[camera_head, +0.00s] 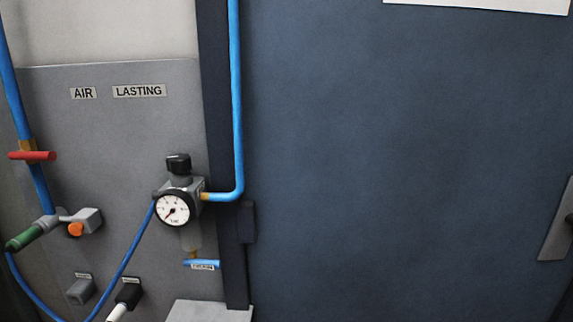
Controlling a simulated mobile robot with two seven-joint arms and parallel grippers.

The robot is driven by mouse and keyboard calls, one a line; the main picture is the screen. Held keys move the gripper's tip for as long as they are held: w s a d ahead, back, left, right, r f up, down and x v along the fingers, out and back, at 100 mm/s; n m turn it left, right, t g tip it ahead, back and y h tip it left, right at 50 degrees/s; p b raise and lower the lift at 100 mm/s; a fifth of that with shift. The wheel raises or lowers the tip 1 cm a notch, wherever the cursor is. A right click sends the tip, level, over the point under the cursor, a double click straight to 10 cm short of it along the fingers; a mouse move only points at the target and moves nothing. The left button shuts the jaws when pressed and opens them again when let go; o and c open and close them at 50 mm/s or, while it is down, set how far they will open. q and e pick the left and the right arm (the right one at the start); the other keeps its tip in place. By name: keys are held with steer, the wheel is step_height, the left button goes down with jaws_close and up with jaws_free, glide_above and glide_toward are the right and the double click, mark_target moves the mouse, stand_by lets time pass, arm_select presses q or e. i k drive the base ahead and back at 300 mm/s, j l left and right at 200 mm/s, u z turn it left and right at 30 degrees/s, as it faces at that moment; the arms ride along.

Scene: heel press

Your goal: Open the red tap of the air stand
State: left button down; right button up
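The red tap (32,156) is a red bar handle on a brass fitting on the blue air pipe (13,90) at the left of the grey air stand panel (130,140). The handle lies about level, across the pipe. Labels "AIR" (83,93) and "LASTING" (139,91) are on the panel. A round gauge (174,209) with a black knob (178,163) above it sits right of the tap, its needle pointing to the lower left. Neither of my grippers is in view.
Below the tap are a green coupling (25,237), a grey block with an orange button (76,230) and a slack blue hose (127,258). A grey ledge (210,312) juts out at the bottom. A large dark blue panel (400,150) fills the right.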

mark_target(33, 156)
steer(key=u, duration=1.3)
